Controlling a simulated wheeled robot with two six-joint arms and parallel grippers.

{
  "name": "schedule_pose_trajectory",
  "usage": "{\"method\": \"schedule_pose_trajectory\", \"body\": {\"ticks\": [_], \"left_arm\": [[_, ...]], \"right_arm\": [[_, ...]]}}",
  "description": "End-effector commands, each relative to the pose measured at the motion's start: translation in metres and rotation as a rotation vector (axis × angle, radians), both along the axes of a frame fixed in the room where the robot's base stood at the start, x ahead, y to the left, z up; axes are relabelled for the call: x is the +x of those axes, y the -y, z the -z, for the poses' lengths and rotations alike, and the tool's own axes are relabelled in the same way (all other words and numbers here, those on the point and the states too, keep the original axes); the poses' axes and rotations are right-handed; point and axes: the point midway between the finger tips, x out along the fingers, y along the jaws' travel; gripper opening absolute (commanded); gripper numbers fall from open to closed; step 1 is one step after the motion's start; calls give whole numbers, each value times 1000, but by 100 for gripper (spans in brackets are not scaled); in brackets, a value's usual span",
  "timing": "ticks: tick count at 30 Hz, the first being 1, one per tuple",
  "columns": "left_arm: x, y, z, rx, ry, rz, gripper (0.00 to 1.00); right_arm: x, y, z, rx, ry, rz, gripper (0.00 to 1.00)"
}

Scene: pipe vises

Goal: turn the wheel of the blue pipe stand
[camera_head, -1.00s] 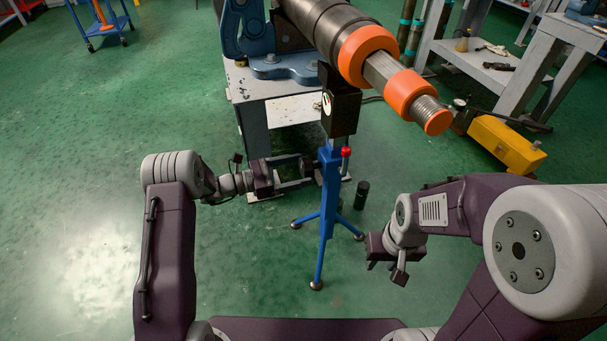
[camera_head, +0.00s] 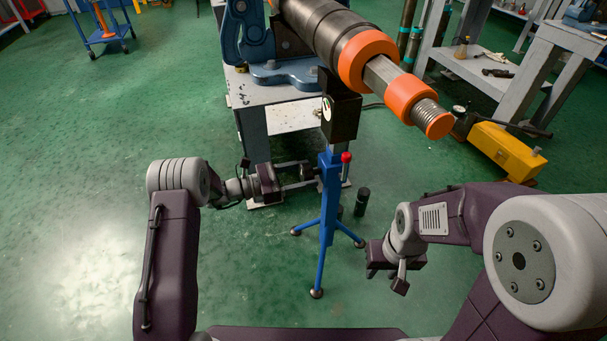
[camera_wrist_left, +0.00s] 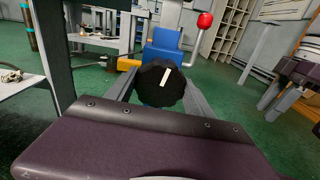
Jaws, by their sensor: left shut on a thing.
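The blue pipe stand (camera_head: 328,205) stands upright on splayed feet under the pipe, with a black head on top and a red-tipped lever (camera_head: 346,158) at its side. Its black wheel (camera_head: 306,172) faces my left arm. In the left wrist view the wheel (camera_wrist_left: 160,83) is a dark, scalloped knob with a white mark tilted slightly right of upright. My left gripper (camera_head: 303,174) reaches in from the left, its fingers on either side of the wheel and shut on it. My right gripper (camera_head: 386,281) hangs low to the right of the stand, its fingers apart and empty.
A heavy pipe with orange collars (camera_head: 366,58) lies over the stand, held at a blue vise (camera_head: 243,40) on a grey bench. A small dark cylinder (camera_head: 362,200) stands on the floor right of the stand. A yellow box (camera_head: 505,150) lies farther right.

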Motion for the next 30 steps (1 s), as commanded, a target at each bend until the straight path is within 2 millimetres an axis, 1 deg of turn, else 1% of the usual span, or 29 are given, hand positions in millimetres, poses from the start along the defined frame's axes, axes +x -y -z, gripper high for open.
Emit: {"method": "schedule_pose_trajectory", "body": {"ticks": [9,18,24,30], "left_arm": [[0,0,0,71,219,0,21],[0,0,1,142,434,0,21],[0,0,1,176,537,1,21],[0,0,1,195,597,1,21]], "right_arm": [[0,0,-5,0,0,0,36],[0,0,-5,0,0,0,36],[0,0,-4,0,0,0,36],[0,0,-4,0,0,0,36]]}}
